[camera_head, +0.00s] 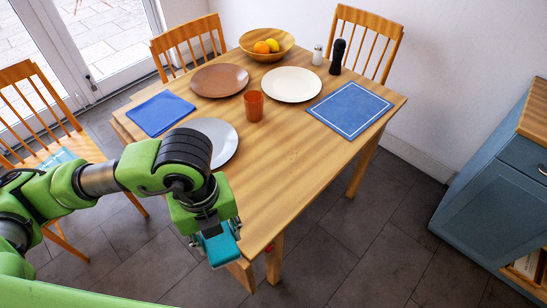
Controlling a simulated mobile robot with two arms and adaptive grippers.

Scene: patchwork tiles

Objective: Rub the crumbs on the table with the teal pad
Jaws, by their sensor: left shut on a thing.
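My left gripper (210,232) hangs at the near left edge of the wooden table (285,190), pointing down. It is shut on the teal pad (222,247), which shows below the fingers. Whether the pad touches the table edge cannot be told from this view. Small dark specks that look like the crumbs (293,156) lie on the bare wood right of the table's middle. The pad is apart from them, nearer and to the left. My right gripper is not in view.
A grey plate (222,137), an orange cup (254,106), a white plate (291,85), a brown plate (219,80), a blue napkin (160,113) and a blue placemat (350,109) lie around the table. A fruit bowl (266,54) stands at the back. The near right tabletop is clear.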

